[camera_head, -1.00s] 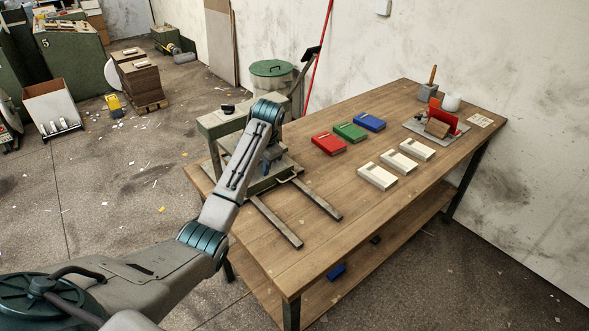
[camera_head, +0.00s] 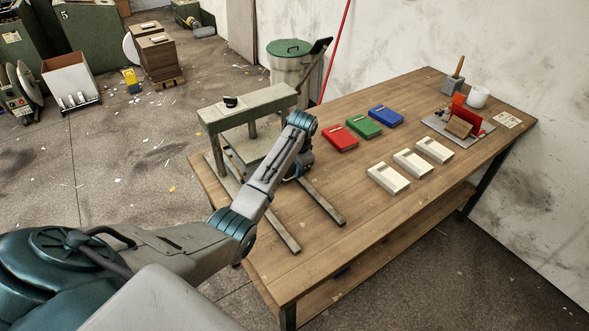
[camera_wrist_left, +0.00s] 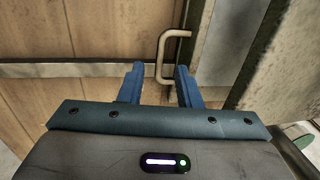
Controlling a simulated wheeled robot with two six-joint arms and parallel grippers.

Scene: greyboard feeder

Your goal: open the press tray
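The grey-green press (camera_head: 250,105) stands at the left end of the wooden table, with a lever at its far side. Two metal rails (camera_head: 322,202) run out from it across the tabletop. My left arm covers part of the press and its tray in the head view. My left gripper (camera_head: 297,172) is low beside the press, partly hidden by my arm. In the left wrist view, its blue fingers (camera_wrist_left: 158,72) are apart. A bent metal handle (camera_wrist_left: 161,52) lies just ahead of the fingertips, nearer the right finger; I cannot tell whether they touch. My right gripper is out of view.
Red (camera_head: 339,138), green (camera_head: 364,127) and blue (camera_head: 386,116) boxes lie on the table (camera_head: 330,255), with three white boxes (camera_head: 388,178) in front. A grey plate with a red piece (camera_head: 472,118) is farther right. A green-lidded bin (camera_head: 291,60) stands behind.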

